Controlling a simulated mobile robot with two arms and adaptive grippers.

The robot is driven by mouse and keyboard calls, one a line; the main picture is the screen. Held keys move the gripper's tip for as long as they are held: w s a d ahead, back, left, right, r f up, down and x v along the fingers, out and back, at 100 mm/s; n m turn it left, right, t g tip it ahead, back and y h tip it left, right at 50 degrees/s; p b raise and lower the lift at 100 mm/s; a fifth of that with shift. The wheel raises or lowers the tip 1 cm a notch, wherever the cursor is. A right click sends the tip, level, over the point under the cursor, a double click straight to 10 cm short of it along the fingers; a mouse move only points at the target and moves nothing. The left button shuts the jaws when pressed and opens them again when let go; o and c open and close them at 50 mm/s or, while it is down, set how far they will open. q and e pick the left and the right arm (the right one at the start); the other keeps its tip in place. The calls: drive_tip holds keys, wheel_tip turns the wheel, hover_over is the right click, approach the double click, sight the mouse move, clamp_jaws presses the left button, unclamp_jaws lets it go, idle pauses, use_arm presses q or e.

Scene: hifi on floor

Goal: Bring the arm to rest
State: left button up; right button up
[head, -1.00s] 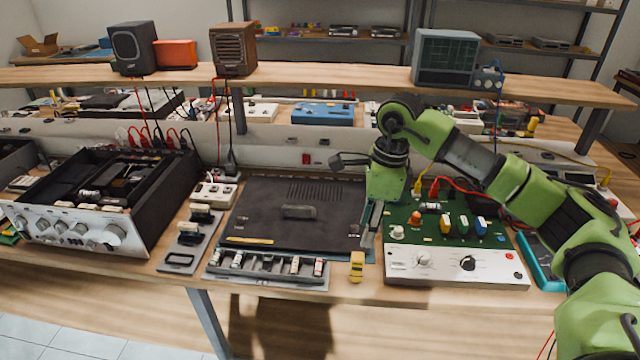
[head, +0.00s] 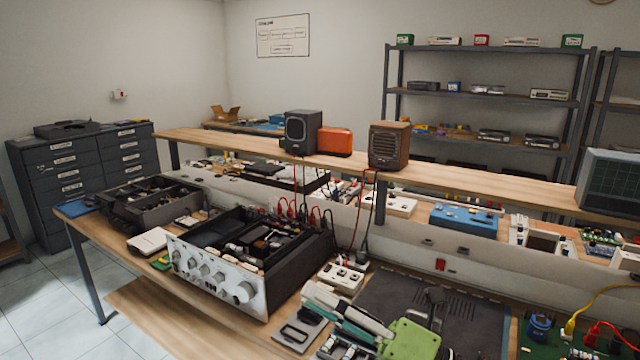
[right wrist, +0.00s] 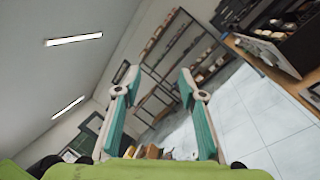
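My right gripper (head: 325,300) shows at the bottom of the head view, low in front of the bench, with its light fingers pointing up and to the left and its green body behind them. In the right wrist view my right gripper (right wrist: 160,85) has its two teal-lined fingers wide apart with nothing between them. It looks out over floor and shelves. My left gripper is in neither view.
An opened amplifier (head: 245,292) stands on the workbench, left of my right gripper. A raised shelf (head: 345,167) holds a grey speaker (head: 301,132) and a brown radio (head: 388,146). Dark drawer cabinets (head: 75,180) stand at left. Open tiled floor (right wrist: 260,120) shows in the wrist view.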

drive_tip(key=w+d+f+m+t+h, duration=0.25)
drive_tip(key=d+m+t+h, duration=0.3)
drive_tip(key=m, duration=0.45)
drive_tip(key=w+d+f+m+t+h, duration=0.25)
drive_tip(key=d+m+t+h, duration=0.35)
drive_tip(key=m, duration=0.5)
drive_tip(key=s+d+f+m+g+h, duration=0.3)
drive_tip(key=d+f+m+h, duration=0.1)
drive_tip(key=f, duration=0.4)
drive_tip(key=s+d+f+m+g+h, duration=0.3)
drive_tip(key=d+f+m+g+h, duration=0.15)
drive_tip(key=f, duration=0.25)
drive_tip(key=s+f+m+g+y, duration=0.1)
drive_tip(key=s+f+m+g, duration=0.3)
drive_tip(key=s+f, duration=0.65)
drive_tip(key=s+f+m+g, duration=0.2)
drive_tip(key=s+f+g, duration=0.45)
drive_tip(key=s, duration=0.65)
wheel_tip(320, 180, down, 25)
drive_tip(key=s, duration=0.1)
drive_tip(key=s+d+f+g, duration=0.2)
drive_tip(key=s+d+f, duration=0.1)
drive_tip(key=s+f, duration=1.3)
drive_tip(key=shift+s+f+n, duration=0.35)
drive_tip(key=shift+s+f, duration=0.05)
drive_tip(key=shift+s, duration=0.5)
